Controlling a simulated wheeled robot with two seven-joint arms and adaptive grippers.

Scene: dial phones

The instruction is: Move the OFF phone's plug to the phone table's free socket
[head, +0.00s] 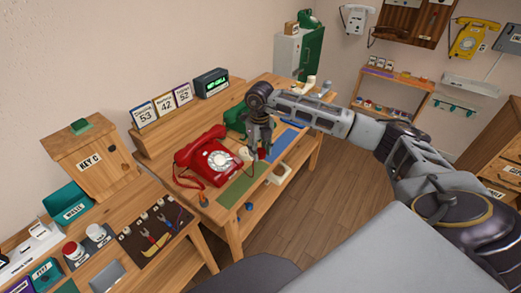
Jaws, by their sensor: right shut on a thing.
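A red dial phone (212,163) with its handset on top sits on the wooden phone table (236,228). A green phone (236,119) stands behind it, partly hidden by my arm. My right gripper (261,152) points down over the table, just right of the red phone. It is shut on a small red piece, possibly a plug, mostly hidden by the fingers. A white block (279,174) lies at the table's right edge; I cannot tell whether it is a socket. No OFF mark or free socket can be made out. My left gripper is out of view.
Number cards (164,107) and a dark display (211,82) stand on the ledge behind. Green and blue strips (238,189) lie on the tabletop. Floor (315,215) is open at right.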

